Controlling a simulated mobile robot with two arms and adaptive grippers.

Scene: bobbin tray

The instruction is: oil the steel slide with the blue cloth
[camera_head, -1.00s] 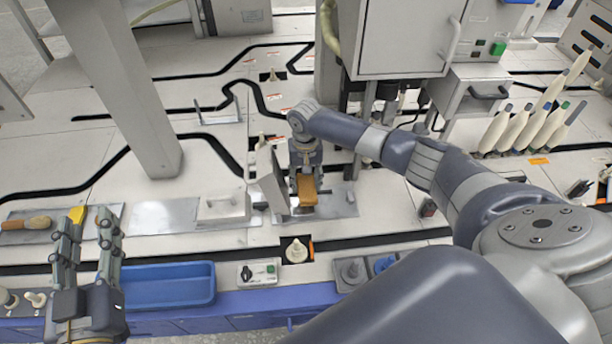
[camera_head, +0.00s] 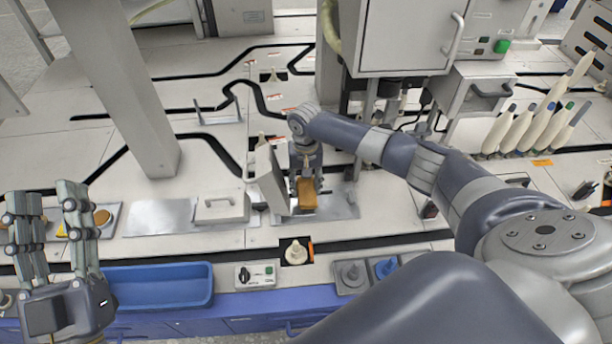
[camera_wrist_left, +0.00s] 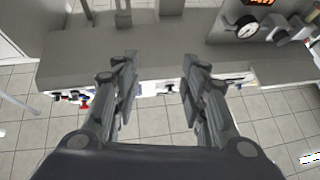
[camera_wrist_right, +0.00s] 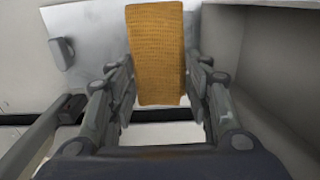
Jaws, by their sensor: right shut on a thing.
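My right gripper (camera_head: 306,172) is shut on an orange-brown textured pad (camera_head: 307,193), which also fills the top middle of the right wrist view (camera_wrist_right: 156,55). The pad is over a flat steel plate (camera_head: 343,205), beside an upright grey panel; I cannot tell whether it touches the plate. My left gripper (camera_head: 48,212) is open and empty at the far left, with its fingers apart in the left wrist view (camera_wrist_left: 158,88) too. I see no clearly recognisable blue cloth; a small blue item (camera_head: 386,267) sits in a grey holder at the front edge.
A blue bin (camera_head: 158,286) and a control box (camera_head: 256,275) line the front edge. A grey column (camera_head: 118,90) stands left; several white bobbins (camera_head: 518,130) stand right. A machine cabinet hangs above.

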